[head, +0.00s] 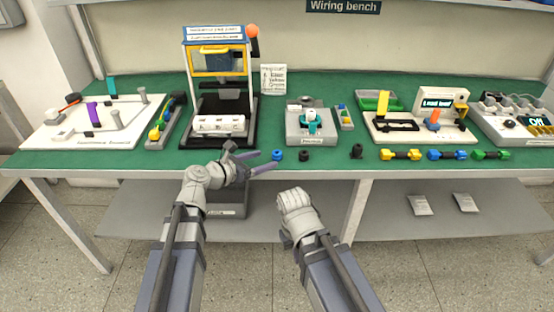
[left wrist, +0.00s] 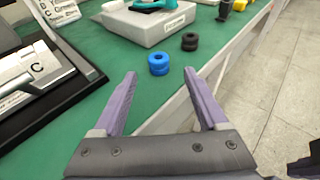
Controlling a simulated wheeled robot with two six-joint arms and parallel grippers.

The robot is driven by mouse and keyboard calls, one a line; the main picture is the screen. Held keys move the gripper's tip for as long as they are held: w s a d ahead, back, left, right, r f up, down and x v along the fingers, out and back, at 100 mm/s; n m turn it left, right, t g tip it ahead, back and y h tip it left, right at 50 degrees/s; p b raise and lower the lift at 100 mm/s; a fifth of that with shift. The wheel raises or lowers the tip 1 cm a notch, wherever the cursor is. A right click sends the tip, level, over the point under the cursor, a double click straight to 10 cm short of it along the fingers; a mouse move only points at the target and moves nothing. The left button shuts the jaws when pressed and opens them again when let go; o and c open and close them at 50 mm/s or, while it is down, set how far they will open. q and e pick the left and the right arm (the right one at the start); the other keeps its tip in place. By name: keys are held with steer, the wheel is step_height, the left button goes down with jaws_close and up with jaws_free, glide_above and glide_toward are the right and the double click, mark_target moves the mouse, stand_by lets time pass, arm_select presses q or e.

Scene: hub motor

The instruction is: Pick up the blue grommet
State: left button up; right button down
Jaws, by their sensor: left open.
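The blue grommet (head: 277,155) stands on the green mat near the table's front edge. In the left wrist view the blue grommet (left wrist: 158,64) is a short ring with a groove, just beyond and between my fingertips. My left gripper (head: 264,162) is open and empty, its two fingers pointing at the grommet from the left without visibly touching it. It also shows in the left wrist view (left wrist: 160,82). My right arm's wrist (head: 294,200) shows in front of the table, but its fingers cannot be made out.
A black grommet (head: 304,155) stands just right of the blue one, and another black piece (head: 357,151) farther right. A grey fixture (head: 310,126) stands behind. A black press (head: 219,95) with a white block (head: 219,125) is behind my left gripper. Coloured connectors (head: 447,154) lie right.

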mark_target(273, 155)
arm_select(q)
steer(key=shift+b+x, duration=0.75)
steer(key=shift+x, duration=2.8)
steer(key=shift+r, duration=0.15)
jaws_close()
